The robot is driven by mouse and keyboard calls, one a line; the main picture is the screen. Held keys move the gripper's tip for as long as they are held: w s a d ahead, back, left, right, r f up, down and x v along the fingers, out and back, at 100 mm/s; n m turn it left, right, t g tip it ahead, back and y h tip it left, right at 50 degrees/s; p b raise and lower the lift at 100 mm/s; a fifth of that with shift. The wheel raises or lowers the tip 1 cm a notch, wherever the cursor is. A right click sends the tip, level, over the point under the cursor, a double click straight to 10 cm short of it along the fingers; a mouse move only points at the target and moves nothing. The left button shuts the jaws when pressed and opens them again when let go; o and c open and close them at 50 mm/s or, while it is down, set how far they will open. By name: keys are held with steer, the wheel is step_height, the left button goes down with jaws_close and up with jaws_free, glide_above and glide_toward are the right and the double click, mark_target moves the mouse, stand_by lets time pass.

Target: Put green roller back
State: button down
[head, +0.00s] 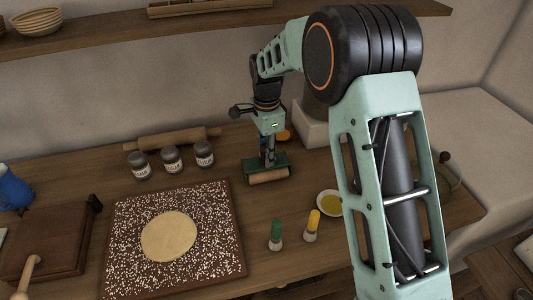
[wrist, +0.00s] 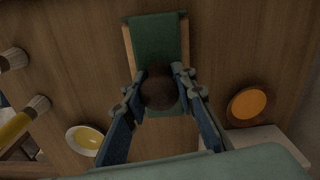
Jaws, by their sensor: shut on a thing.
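The green roller (head: 262,162) has a green body with a pale wooden cylinder along its near side. It is at the back of the wooden table, right of the dough board. My gripper (head: 268,150) is above it, pointing down. In the wrist view, the roller's green body (wrist: 158,38) lies beyond my fingers, with pale wood along its edges. The fingers (wrist: 160,92) are shut on its dark round handle (wrist: 158,88), one on each side. I cannot tell whether the roller touches the table.
A speckled board (head: 125,245) carries flat dough (head: 168,237). Several jars (head: 171,160) and a rolling pin (head: 170,139) are behind. A green brush (head: 276,232), a yellow brush (head: 313,222) and an oil bowl (head: 329,203) stand in front. An orange disc (wrist: 250,103) is close by.

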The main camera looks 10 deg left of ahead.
steer(key=shift+s+d+f+b, duration=0.1)
steer(key=shift+s+f+b, duration=0.15)
steer(key=shift+f+b, duration=0.25)
steer(key=c, duration=1.7)
jaws_free()
steer(key=shift+f, duration=0.2)
steer(key=shift+o, duration=0.6)
steer(key=shift+f, duration=0.1)
steer(key=r, duration=0.7)
steer(key=r+p, duration=0.1)
steer(key=r, duration=0.5)
steer(key=shift+w+r, duration=0.2)
steer(key=shift+r, duration=0.2)
